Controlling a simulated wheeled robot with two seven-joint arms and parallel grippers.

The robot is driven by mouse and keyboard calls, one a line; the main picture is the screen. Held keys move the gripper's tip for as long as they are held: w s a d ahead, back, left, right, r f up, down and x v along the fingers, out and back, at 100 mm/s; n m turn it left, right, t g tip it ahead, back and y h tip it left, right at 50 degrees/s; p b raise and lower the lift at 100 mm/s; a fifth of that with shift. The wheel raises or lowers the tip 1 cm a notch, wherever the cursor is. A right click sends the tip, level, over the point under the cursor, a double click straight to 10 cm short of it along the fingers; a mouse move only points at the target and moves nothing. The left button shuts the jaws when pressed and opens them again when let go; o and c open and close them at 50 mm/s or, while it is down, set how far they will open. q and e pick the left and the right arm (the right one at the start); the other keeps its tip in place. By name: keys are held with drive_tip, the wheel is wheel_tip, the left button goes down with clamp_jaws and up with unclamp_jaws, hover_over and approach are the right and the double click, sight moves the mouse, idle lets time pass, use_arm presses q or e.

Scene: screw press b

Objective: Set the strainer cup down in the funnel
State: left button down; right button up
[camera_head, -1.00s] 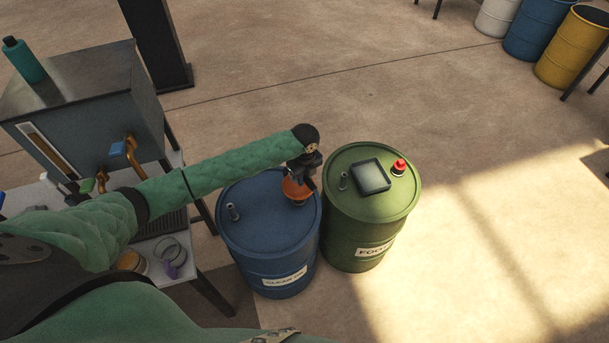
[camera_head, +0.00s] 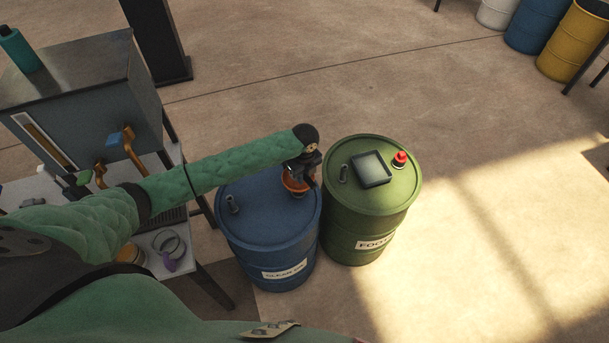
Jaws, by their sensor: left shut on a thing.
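The orange funnel (camera_head: 292,187) stands on top of the blue drum (camera_head: 262,222), towards its right back edge. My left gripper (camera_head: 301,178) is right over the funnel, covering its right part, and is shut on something. The held thing is mostly hidden by the dark jaws and is too small to make out; I cannot clearly see the strainer cup or tell whether it touches the funnel. My right gripper is not in view.
A green drum (camera_head: 365,225) stands close on the right, with a dark tray (camera_head: 371,169) and a red-capped item (camera_head: 400,160) on top. A short pipe (camera_head: 232,204) rises from the blue drum. A bench with a grey machine (camera_head: 75,95) stands at the left.

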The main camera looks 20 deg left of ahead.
use_arm(q)
drive_tip(key=shift+f, duration=0.1)
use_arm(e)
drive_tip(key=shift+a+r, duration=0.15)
use_arm(q)
drive_tip(key=shift+f, duration=0.2)
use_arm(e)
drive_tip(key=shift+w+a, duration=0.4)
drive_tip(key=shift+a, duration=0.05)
